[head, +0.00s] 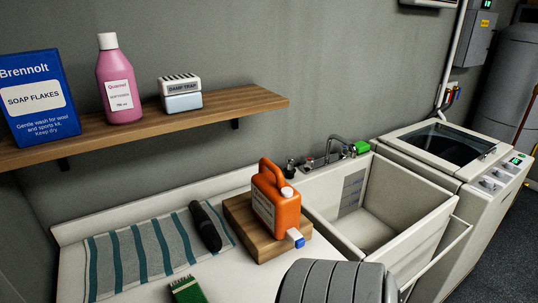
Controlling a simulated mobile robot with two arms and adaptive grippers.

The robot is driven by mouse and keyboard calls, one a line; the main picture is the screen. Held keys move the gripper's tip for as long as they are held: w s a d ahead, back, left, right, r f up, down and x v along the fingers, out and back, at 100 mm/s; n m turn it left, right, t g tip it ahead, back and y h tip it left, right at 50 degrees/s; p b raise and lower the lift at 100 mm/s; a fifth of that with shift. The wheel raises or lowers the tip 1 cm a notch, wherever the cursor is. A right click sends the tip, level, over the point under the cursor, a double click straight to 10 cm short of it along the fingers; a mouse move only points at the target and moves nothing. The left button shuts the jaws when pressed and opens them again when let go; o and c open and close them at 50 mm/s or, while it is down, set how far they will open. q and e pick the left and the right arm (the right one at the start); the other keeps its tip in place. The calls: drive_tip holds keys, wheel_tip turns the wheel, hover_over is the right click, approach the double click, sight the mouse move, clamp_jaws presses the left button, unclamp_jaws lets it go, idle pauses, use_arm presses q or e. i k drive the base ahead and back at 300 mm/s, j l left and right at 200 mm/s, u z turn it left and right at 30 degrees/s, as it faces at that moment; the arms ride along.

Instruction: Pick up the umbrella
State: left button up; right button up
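A black folded umbrella (206,226) lies on a striped towel on the counter, left of a wooden block. It lies slantwise near the towel's right edge, and nothing covers it. Neither of my grippers shows in the head view.
An orange jug (276,200) stands on the wooden block (243,222) right of the umbrella. A green-topped brush (187,290) lies in front. A wooden shelf (245,102) with a box, pink bottle and damp trap overhangs behind. A deep sink (405,238) and washer (450,150) are at right.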

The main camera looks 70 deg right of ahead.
sight(207, 228)
drive_tip(key=z, duration=1.65)
drive_tip(key=j+z, duration=0.35)
drive_tip(key=i+l, duration=0.05)
drive_tip(key=l, duration=0.05)
